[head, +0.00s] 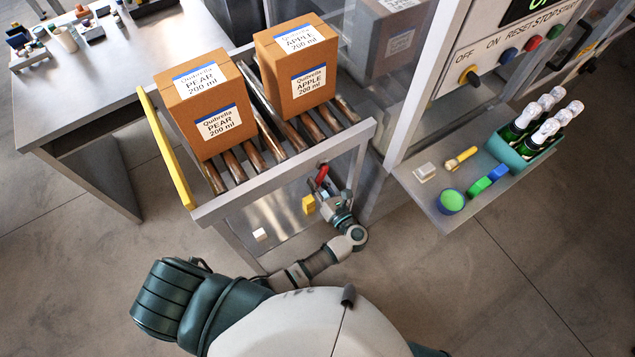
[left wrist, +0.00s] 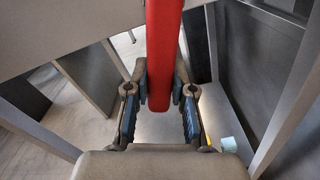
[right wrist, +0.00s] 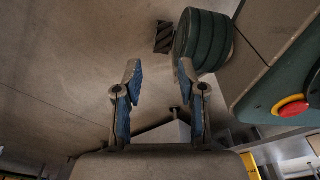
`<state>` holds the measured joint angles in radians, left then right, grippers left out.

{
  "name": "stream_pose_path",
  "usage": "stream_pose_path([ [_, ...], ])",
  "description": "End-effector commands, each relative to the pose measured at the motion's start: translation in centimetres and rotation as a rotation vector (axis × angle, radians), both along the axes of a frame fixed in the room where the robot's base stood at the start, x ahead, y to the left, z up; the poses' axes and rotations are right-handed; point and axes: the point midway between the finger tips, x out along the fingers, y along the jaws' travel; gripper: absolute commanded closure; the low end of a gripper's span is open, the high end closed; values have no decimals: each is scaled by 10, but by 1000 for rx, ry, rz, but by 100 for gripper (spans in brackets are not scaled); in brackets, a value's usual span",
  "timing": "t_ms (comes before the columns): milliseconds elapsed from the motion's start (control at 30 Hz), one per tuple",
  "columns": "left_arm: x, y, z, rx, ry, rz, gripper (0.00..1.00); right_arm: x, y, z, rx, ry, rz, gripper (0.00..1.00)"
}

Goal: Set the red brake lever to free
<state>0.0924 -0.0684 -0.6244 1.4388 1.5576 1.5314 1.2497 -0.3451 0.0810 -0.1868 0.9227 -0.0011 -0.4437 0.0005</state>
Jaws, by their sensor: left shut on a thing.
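The red brake lever (head: 322,173) is at the front right corner of the roller conveyor's frame, below the rail. My left gripper (head: 325,194) is at it, reaching up from below. In the left wrist view the lever (left wrist: 163,45) is a long red bar running down between the two fingertips (left wrist: 160,80), which are shut on it. The lever's mount and the marking for its free position are not clearly visible. My right gripper (right wrist: 158,70) is open and empty in the right wrist view, over the floor; it does not show in the head view.
Two cartons, PEAR (head: 203,105) and APPLE (head: 297,66), stand on the conveyor, which has a yellow bar (head: 166,148) at its left. A yellow piece (head: 308,204) is beside my left gripper. A shelf (head: 425,195) with bottles (head: 540,128) is at right.

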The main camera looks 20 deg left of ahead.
Motion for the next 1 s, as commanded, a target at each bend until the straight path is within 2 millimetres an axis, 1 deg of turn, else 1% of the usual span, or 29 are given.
stream_pose_path([
  [33,-2,5,-3,10,22,11,100,-1,0,-2,0,4,0,60],
  [67,-3,6,-3,20,39,10,100,1,0,-2,-1,3,0,60],
  [133,-8,9,-2,63,95,12,100,10,-2,4,-4,-9,1,60],
  [167,-11,12,2,92,131,13,100,8,-4,5,-6,-7,1,60],
  [200,-13,14,6,124,166,11,100,-6,-5,2,-9,5,2,60],
  [300,-16,17,11,174,230,9,100,-24,-8,-1,-10,12,4,60],
  [400,-18,19,12,208,271,8,100,-37,-11,-4,-11,17,6,60],
  [500,-19,20,12,223,290,7,100,-43,-12,-6,-11,17,7,60],
  [767,-19,20,11,227,293,9,100,-44,-12,-7,-11,17,7,60],
  [800,-19,20,11,226,293,9,74,-44,-12,-7,-11,17,7,60],
  [867,-19,19,11,227,292,8,59,-44,-13,-7,-9,18,7,60],
  [900,-19,19,11,226,291,8,50,-44,-13,-7,-9,18,8,60],
  [1000,-19,18,12,226,290,7,50,-43,-14,-7,-10,16,9,60],
])
